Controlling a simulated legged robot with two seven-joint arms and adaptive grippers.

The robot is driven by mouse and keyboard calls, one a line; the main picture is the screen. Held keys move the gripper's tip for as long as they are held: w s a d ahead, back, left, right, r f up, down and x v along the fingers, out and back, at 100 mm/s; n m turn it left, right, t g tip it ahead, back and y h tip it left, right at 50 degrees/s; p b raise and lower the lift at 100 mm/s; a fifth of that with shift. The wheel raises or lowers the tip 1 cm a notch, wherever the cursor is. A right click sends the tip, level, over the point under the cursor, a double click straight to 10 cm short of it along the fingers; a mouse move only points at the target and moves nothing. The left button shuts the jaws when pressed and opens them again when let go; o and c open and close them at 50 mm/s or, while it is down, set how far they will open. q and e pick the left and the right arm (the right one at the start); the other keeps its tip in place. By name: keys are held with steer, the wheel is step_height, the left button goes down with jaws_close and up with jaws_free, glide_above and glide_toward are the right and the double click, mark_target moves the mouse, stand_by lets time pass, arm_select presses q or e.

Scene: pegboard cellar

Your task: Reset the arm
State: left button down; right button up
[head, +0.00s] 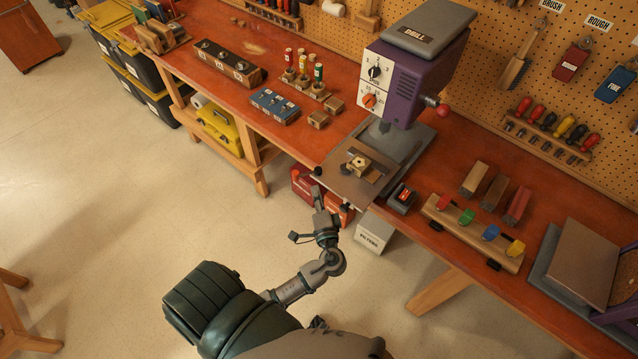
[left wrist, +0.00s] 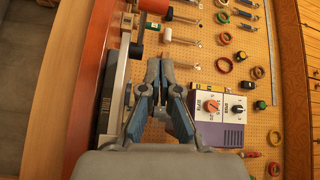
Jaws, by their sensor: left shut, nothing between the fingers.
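My left arm (head: 290,291) reaches up from the bottom of the head view. My left gripper (head: 318,194) is in front of the bench edge, close to the drill press table (head: 345,190), and it is shut and empty. In the left wrist view the gripper's fingers (left wrist: 159,66) come together with nothing between them. The purple drill press (head: 425,75) stands on the bench behind the gripper and also shows in the left wrist view (left wrist: 220,135). A small brass-coloured part (head: 358,166) sits on the press table. My right gripper is not in view.
The orange-red bench (head: 440,160) runs diagonally across the head view. A block with coloured pieces (head: 470,233) and a small dark box (head: 402,199) stand near its front edge. Red boxes (head: 307,186) and a white box (head: 374,234) are below. Open floor (head: 110,220) lies left.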

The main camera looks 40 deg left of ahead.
arm_select(q)
steer(key=d+f+m+h, duration=0.25)
steer(key=d+f, duration=0.25)
steer(key=f, duration=0.5)
steer(key=s+f+g+h, duration=0.3)
steer(key=s+f, duration=0.1)
steer(key=f, duration=0.9)
steer(key=s+f+g+h, duration=0.2)
steer(key=s+f+h, duration=0.2)
steer(key=f, duration=1)
steer(key=s+d+f+n+g+h, duration=0.1)
steer(key=s+f+n+g, duration=0.1)
steer(key=s+f, duration=0.4)
steer(key=s+d+f+n+g+h, duration=0.1)
steer(key=s+f, duration=0.5)
steer(key=s, duration=0.8)
steer(key=s+d+f+n+g+h, duration=0.2)
steer(key=s+f, duration=0.4)
steer(key=s, duration=0.5)
steer(key=shift+f+n+g, duration=0.2)
steer(key=shift+n+g, duration=0.5)
steer(key=shift+n, duration=0.05)
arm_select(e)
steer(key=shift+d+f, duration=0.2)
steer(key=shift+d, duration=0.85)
